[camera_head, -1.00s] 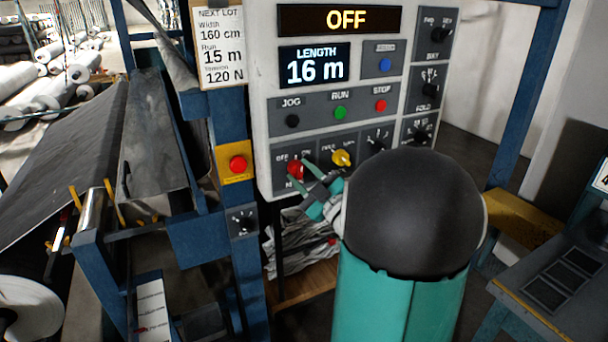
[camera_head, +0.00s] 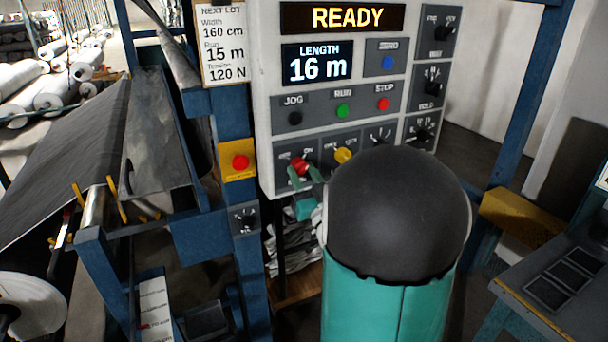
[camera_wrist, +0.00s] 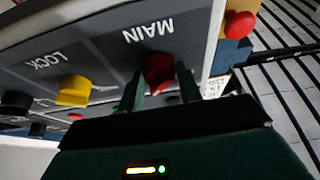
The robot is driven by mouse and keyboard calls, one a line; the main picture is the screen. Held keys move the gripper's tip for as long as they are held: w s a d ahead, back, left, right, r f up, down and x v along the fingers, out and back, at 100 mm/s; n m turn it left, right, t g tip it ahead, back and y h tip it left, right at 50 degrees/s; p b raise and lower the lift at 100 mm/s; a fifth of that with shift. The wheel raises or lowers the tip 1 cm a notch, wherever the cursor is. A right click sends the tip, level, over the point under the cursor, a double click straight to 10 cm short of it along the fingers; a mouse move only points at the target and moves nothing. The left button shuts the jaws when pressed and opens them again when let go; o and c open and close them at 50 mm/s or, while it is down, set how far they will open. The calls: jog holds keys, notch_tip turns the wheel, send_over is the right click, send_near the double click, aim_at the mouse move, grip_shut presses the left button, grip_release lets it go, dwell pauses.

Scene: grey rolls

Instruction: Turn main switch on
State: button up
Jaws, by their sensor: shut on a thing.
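The red main switch knob (camera_head: 299,165) is at the lower left of the grey control panel (camera_head: 262,100). It also shows in the wrist view (camera_wrist: 159,70) under the upside-down label MAIN. My gripper (camera_head: 305,178) is shut on this red knob, with a green finger on each side of it; the fingers also show in the wrist view (camera_wrist: 153,92). The knob's pointer looks turned toward the upper right, toward ON. The top display (camera_head: 347,17) reads READY. My own arm hides part of the panel's lower right.
A yellow knob (camera_head: 343,155) sits just right of the red one. A red button on a yellow plate (camera_head: 240,162) is on the blue post to the left. The length display (camera_head: 317,63) reads 16 m. A lot card (camera_head: 223,45) hangs beside the panel.

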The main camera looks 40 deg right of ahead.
dwell(0.4)
jog(key=o, duration=1)
jog(key=shift+s+f, duration=0.1)
